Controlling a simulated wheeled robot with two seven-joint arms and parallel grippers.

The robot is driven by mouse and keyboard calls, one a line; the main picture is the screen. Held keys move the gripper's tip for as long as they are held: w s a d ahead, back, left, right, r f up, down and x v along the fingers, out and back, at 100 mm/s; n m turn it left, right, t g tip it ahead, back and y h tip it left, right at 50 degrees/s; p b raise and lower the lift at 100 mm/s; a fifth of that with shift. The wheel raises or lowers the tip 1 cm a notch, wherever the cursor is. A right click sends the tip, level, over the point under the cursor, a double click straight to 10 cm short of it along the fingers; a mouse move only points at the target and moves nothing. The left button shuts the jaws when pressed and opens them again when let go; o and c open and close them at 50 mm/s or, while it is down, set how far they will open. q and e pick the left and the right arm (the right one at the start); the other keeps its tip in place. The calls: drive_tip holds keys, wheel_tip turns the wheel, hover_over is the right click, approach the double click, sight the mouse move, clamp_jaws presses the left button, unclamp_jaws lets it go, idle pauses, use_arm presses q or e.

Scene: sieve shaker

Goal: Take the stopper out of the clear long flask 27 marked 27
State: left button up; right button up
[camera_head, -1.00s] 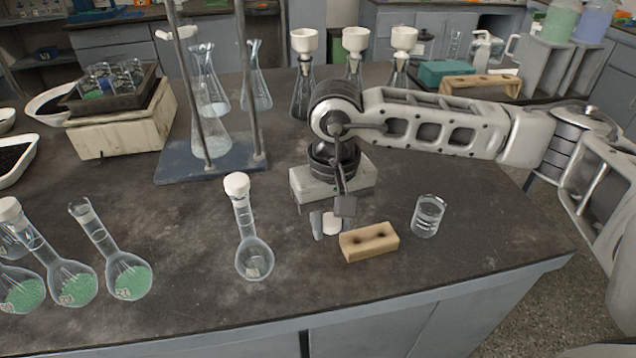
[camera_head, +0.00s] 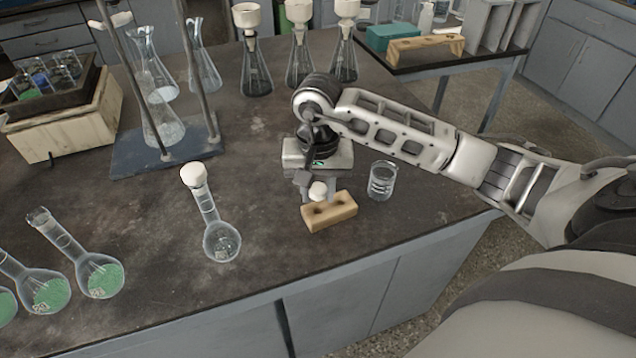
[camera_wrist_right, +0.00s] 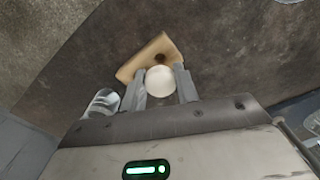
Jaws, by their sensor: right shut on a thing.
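Another long-necked flask (camera_head: 221,243) in the middle wears a white stopper (camera_head: 194,175). My left gripper is out of view.
A glass beaker (camera_head: 381,181) stands right of the block, near the bench edge. Another green-grain flask (camera_head: 47,291) is at far left. A stand with metal rods (camera_head: 198,85) and several filter flasks are behind. Bench between the middle flask and the block is clear.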

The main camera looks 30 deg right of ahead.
drive_tip(key=shift+f+b, duration=0.3)
drive_tip(key=shift+f, duration=0.55)
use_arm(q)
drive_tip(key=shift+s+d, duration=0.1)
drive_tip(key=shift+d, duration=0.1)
use_arm(e)
drive_tip(key=shift+f, duration=0.1)
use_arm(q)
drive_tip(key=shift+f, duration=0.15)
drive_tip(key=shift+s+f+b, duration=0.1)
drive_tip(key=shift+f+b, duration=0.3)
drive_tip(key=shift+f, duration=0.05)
use_arm(e)
drive_tip(key=shift+f, duration=0.2)
use_arm(q)
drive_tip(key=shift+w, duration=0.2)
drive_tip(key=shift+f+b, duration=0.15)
drive_tip(key=shift+b, duration=0.3)
use_arm(e)
drive_tip(key=shift+f, duration=0.2)
use_arm(q)
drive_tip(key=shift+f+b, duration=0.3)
drive_tip(key=shift+b, duration=0.35)
use_arm(e)
drive_tip(key=shift+f, duration=0.5)
